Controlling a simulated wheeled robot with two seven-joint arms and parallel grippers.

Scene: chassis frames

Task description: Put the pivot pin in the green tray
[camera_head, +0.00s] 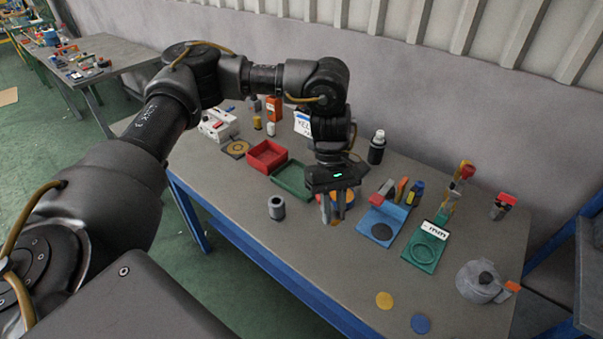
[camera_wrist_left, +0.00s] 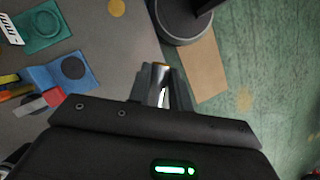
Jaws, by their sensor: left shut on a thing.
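My left gripper (camera_head: 333,212) hangs over the workbench, just right of the green tray (camera_head: 288,184). It also shows in the wrist view (camera_wrist_left: 162,82). It is shut on a small, slim thing, seemingly the pivot pin, mostly hidden between the fingers; a brownish end shows at the fingertips in the wrist view. The green tray is a shallow open box, partly hidden behind my gripper; its visible floor looks empty. My right gripper is not in view.
A red tray (camera_head: 267,155) adjoins the green one. A grey hollow cylinder (camera_head: 276,208) stands in front of it. A blue stand (camera_head: 383,222) and a green stand (camera_head: 424,247) are to the right, with a black bottle (camera_head: 377,150) behind. The bench's front middle is clear.

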